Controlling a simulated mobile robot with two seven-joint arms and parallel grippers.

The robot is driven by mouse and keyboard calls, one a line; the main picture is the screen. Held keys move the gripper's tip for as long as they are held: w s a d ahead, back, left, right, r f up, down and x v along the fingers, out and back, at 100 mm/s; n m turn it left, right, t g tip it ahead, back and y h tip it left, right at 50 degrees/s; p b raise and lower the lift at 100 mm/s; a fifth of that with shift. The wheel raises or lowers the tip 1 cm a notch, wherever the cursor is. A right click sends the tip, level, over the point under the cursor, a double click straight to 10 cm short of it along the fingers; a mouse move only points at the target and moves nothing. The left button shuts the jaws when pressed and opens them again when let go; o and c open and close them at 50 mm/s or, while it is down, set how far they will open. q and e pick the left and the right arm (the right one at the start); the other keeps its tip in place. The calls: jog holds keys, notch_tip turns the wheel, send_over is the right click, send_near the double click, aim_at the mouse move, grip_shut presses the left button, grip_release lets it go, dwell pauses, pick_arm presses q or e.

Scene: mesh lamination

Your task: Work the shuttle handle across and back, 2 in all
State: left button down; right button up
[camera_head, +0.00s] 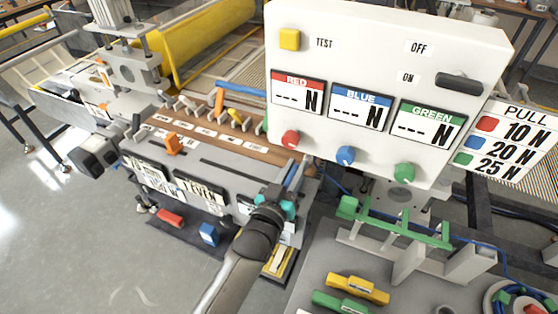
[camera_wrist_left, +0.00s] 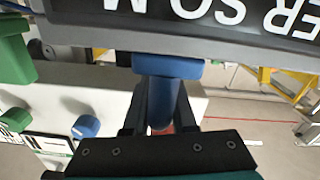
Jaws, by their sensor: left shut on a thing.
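My left gripper (camera_head: 275,203), with teal parts, reaches the right end of the machine's front in the head view. In the left wrist view its dark fingers (camera_wrist_left: 160,118) are shut on a blue handle (camera_wrist_left: 168,85), just below a dark lettered panel (camera_wrist_left: 210,22). A narrow blue piece (camera_head: 293,174) shows just beyond the gripper in the head view. An orange handle (camera_head: 174,144) stands at the slotted front panel, apart from the gripper. I cannot tell which of these is the shuttle handle. My right gripper is not in view.
A white console (camera_head: 390,60) with red, blue and green knobs stands close on the right. A red handle (camera_head: 170,218) and a blue block (camera_head: 208,234) are below the machine's front. Yellow and green pieces (camera_head: 357,288) lie on the grey surface at front right. Floor at left is clear.

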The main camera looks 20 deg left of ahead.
pick_arm(q)
jog(key=shift+s+d, duration=0.1)
jog(key=shift+d, duration=0.5)
jog(key=c, duration=1.1)
grip_release()
jog(key=shift+d, duration=0.1)
jog(key=o, duration=0.3)
jog(key=shift+d, duration=0.1)
jog(key=shift+o, duration=0.2)
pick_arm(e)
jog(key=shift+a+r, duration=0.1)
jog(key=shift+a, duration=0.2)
pick_arm(q)
jog(key=shift+s, duration=0.1)
jog(key=shift+s+a, duration=0.2)
jog(key=s+a, duration=0.2)
jog(key=s, duration=1.2)
jog(key=shift+s+b, duration=0.25)
jog(key=shift+b, duration=0.2)
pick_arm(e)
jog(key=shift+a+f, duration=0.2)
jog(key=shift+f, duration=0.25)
